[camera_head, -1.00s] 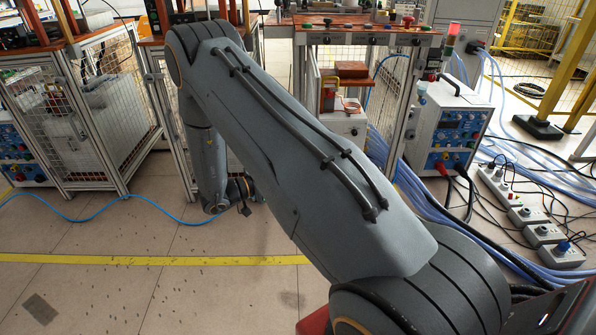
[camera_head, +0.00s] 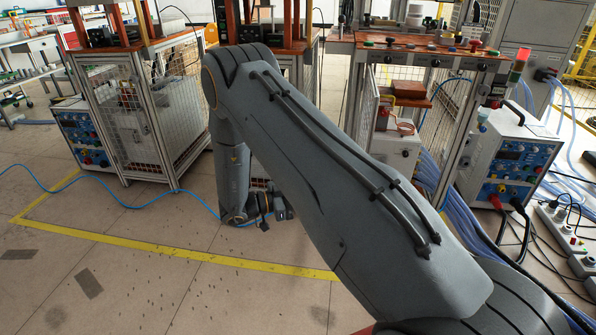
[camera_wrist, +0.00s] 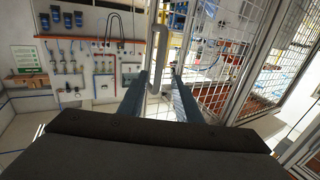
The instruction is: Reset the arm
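My arm crosses the head view from the lower right to an elbow at the upper middle, then drops toward the floor. My gripper (camera_head: 268,208) is small and dark at its lower end there, partly hidden by the arm. In the wrist view my gripper (camera_wrist: 158,76) shows two slim grey fingers held apart, with nothing seen gripped between them. A pale upright door handle (camera_wrist: 156,52) shows beyond the fingertips; I cannot tell how far away it is.
A mesh-sided bench (camera_head: 130,110) stands left of my arm and a workbench (camera_head: 420,47) behind it. A blue-fronted power unit (camera_head: 505,150), cables and power strips (camera_head: 570,235) crowd the right. Floor with a yellow line (camera_head: 180,254) is clear at lower left. A mesh door (camera_wrist: 222,70) is near my gripper.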

